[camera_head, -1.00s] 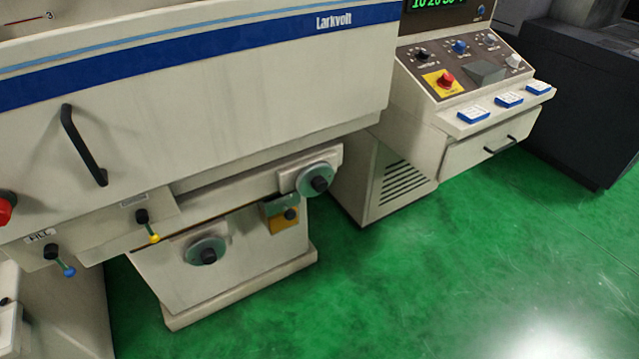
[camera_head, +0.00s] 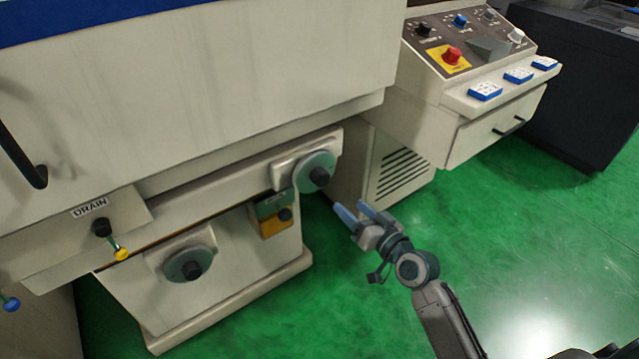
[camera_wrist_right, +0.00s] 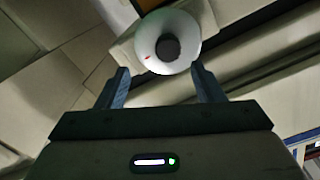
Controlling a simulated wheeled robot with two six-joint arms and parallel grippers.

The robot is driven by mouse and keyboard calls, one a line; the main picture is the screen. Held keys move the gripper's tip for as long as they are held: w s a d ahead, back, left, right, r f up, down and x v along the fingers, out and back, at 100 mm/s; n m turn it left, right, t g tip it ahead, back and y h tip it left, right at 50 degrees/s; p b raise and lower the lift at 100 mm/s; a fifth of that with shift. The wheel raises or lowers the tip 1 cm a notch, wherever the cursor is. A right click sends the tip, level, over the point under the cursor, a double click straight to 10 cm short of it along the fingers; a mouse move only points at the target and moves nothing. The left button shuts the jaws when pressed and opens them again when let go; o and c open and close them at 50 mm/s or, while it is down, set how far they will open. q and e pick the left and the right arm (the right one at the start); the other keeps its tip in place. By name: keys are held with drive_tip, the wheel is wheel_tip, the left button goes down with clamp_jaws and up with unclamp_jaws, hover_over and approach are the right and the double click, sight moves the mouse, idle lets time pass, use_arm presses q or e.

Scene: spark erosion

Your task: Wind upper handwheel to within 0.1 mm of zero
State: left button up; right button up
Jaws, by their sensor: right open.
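The upper handwheel (camera_head: 311,170) is a grey disc with a black hub on the machine's front, at the right end of its ledge. In the right wrist view the handwheel (camera_wrist_right: 185,45) shows as a pale disc with a dark hub and a small red mark, beyond my fingertips. My right gripper (camera_head: 356,210) has blue fingers, open and empty, to the lower right of the handwheel and apart from it. It also shows in the right wrist view (camera_wrist_right: 160,80). A lower handwheel (camera_head: 187,264) sits further down left. My left gripper is out of view.
A drain lever with a yellow tip (camera_head: 121,254) juts out at left. The control console (camera_head: 470,50) with a red button stands at upper right. Green floor (camera_head: 520,240) is clear at right.

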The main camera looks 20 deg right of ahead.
sight(324, 180)
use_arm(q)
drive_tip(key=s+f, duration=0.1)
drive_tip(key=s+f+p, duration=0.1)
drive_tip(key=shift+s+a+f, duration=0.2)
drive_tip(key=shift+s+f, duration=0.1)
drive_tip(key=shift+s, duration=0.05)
use_arm(e)
drive_tip(key=x, duration=0.3)
drive_tip(key=r+x, duration=0.1)
drive_tip(key=x, duration=0.3)
drive_tip(key=r+x, duration=0.1)
drive_tip(key=x, duration=0.2)
drive_tip(key=shift+w+a, duration=0.25)
drive_tip(key=shift+a, duration=0.1)
drive_tip(key=shift+c, duration=0.4)
drive_tip(key=c, duration=0.9)
drive_tip(key=shift+m+p, duration=0.3)
drive_tip(key=shift+f+m, duration=0.1)
drive_tip(key=shift+m, duration=0.2)
drive_tip(key=o, duration=1)
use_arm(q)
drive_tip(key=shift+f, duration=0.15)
